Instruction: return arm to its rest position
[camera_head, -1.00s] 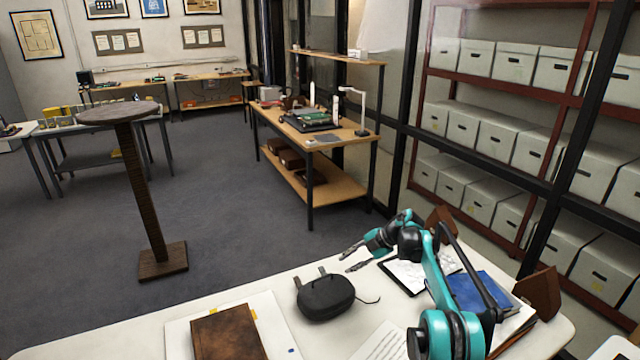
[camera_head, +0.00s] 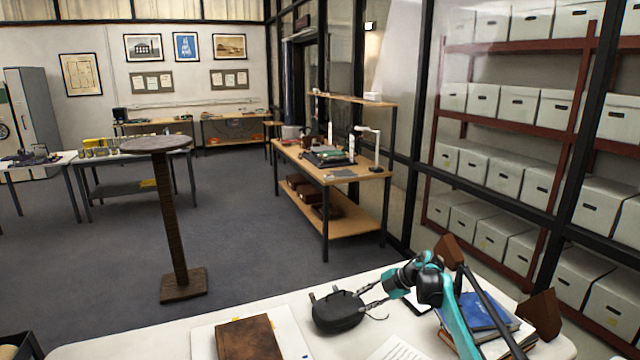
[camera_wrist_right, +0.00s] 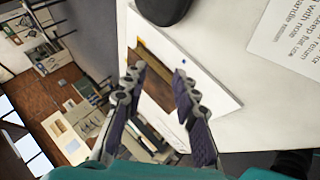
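My right arm comes in from the bottom right in the head view. Its gripper (camera_head: 362,298) points left, with its two fingers apart and nothing between them. In that view the fingertips are at the right side of a black case (camera_head: 337,314) on the white table; I cannot tell whether they touch it. My left gripper is not in view.
The white table (camera_head: 180,335) holds a brown book (camera_head: 250,340), a printed page (camera_head: 398,349) and a blue book (camera_head: 482,312) beside my right arm. Brown wedges (camera_head: 541,316) stand at the right. A round-topped pedestal (camera_head: 172,215) stands beyond the table. Grey floor is open behind.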

